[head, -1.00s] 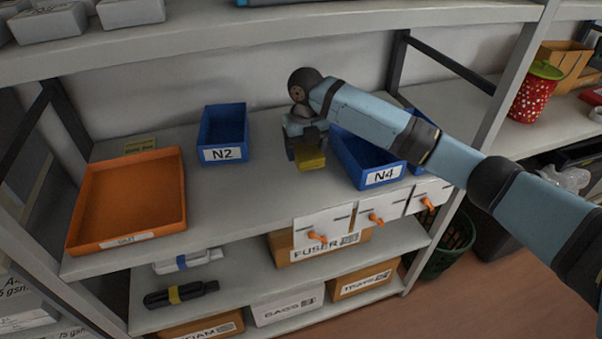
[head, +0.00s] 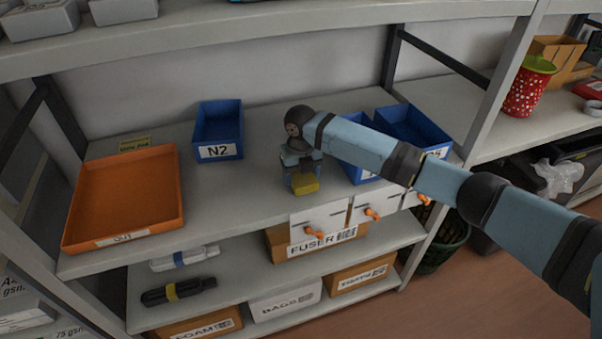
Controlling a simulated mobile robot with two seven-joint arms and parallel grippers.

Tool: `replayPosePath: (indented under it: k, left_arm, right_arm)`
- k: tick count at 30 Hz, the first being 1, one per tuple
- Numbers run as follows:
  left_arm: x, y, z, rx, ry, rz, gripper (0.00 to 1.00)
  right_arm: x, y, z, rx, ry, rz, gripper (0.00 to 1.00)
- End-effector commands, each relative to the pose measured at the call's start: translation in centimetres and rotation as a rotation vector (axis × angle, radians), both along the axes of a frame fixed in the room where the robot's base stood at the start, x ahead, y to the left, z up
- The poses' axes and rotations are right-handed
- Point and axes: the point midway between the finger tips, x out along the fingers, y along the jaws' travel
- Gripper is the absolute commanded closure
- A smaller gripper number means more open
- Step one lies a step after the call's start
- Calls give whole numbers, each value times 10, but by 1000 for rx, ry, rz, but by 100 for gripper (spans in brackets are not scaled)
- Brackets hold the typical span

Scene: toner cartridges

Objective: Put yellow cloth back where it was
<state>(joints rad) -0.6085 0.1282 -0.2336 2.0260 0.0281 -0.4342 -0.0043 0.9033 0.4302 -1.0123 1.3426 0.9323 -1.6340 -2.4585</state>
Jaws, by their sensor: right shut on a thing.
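The yellow cloth (head: 306,187) looks like a small folded block. It sits between the fingers of my right gripper (head: 301,178), which is shut on it. Gripper and cloth are over the middle shelf, near its front edge, right of the blue N2 bin (head: 219,152) and left of a second blue bin (head: 352,170). I cannot tell whether the cloth touches the shelf. My right arm comes in from the right and hides most of the second bin's label. My left gripper is not in view.
An orange tray (head: 181,195) stands at the shelf's left, with a small yellow label (head: 134,143) behind it. Another blue bin (head: 418,124) stands behind my arm. White drawers with orange handles (head: 318,216) hang below the front edge. Shelf between tray and gripper is clear.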

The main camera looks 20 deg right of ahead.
Motion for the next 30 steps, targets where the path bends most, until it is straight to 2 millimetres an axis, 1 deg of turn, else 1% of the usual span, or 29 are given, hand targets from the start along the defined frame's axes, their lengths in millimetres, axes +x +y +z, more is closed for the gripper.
replayPosePath:
  k: [1,2,3,5,13,17,20,27,30]
  left_arm:
    - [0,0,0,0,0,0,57]
    - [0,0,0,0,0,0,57]
    - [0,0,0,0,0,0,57]
    - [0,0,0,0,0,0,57]
    - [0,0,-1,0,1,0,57]
    - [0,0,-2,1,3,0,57]
    - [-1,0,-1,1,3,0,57]
    - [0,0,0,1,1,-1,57]
    - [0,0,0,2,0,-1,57]
  right_arm:
    - [0,0,-2,0,1,0,51]
    - [0,0,-2,0,1,0,29]
    - [0,0,-2,0,0,0,20]
    - [0,0,-2,0,1,0,6]
    - [0,0,-1,0,0,0,6]
    - [1,0,8,0,-1,-1,6]
    - [1,0,24,0,-3,-1,6]
    - [1,0,77,1,-3,0,6]
    - [0,0,95,0,-2,0,6]
